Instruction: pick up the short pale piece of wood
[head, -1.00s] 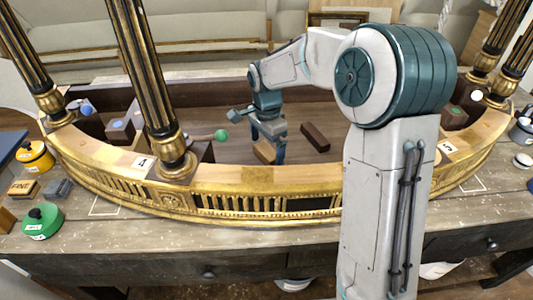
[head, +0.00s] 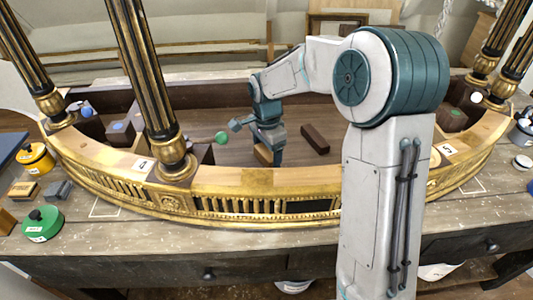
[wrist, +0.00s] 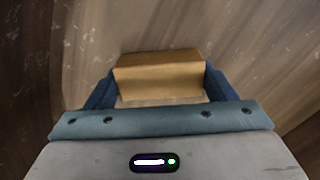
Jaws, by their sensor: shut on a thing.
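The short pale piece of wood (wrist: 160,75) is a light tan block. In the wrist view it sits between the two blue fingers of my gripper (wrist: 158,88), which are shut on its two sides. In the head view the pale wood (head: 263,154) shows partly behind my gripper (head: 272,157), inside the gilt console near its front rim. I cannot tell from these views whether the block touches the floor of the console.
A dark brown wood block (head: 315,139) lies to the right of my gripper. A green ball (head: 221,138) is to the left. The gilt front rim (head: 255,180) stands between, and a black-and-gold column (head: 150,80) rises at the left.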

